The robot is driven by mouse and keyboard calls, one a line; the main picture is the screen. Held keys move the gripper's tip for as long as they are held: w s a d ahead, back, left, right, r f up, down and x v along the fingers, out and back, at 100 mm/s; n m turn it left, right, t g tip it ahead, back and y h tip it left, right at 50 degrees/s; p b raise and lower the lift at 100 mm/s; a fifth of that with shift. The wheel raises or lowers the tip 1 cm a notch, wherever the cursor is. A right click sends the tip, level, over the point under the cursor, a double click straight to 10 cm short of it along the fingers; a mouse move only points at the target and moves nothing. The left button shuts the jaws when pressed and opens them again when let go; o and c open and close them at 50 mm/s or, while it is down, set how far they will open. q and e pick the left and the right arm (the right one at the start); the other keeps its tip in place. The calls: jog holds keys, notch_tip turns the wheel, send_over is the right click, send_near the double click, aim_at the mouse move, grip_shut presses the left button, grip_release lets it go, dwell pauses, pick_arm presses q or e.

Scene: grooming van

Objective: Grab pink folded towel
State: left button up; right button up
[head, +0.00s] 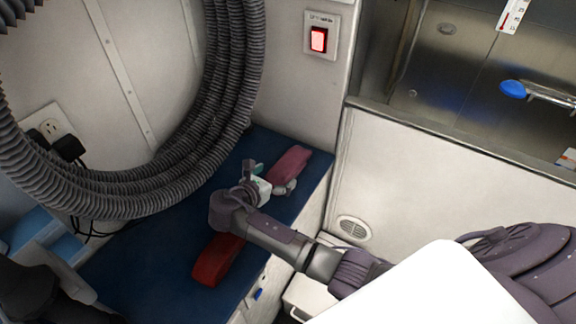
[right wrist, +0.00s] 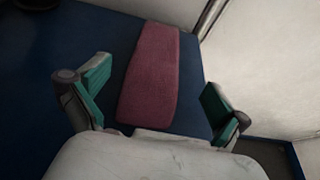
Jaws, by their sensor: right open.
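The pink folded towel (head: 290,166) lies on the blue bench top, near its far right corner. In the right wrist view the towel (right wrist: 150,75) is long and flat, running away from the gripper. My right gripper (head: 268,181) is at the near end of the towel. In the right wrist view its green-padded fingers (right wrist: 156,92) are wide apart, one to each side of the towel's near part, with nothing held between them. Whether the fingers are down at the towel's height is hard to tell. My left gripper does not show clearly.
A red folded cloth (head: 218,260) lies on the blue bench top (head: 150,262), under my right forearm. A thick grey hose (head: 190,165) hangs in loops over the bench's left part. A wall (head: 282,80) with a red switch stands behind, and the bench edge drops off at right.

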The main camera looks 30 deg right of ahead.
aim_at(279, 173)
jog(key=x, duration=0.4)
jog(key=shift+w+f, duration=0.1)
jog(key=shift+w, duration=0.1)
jog(key=shift+a, duration=0.1)
jog(key=c, duration=1.2)
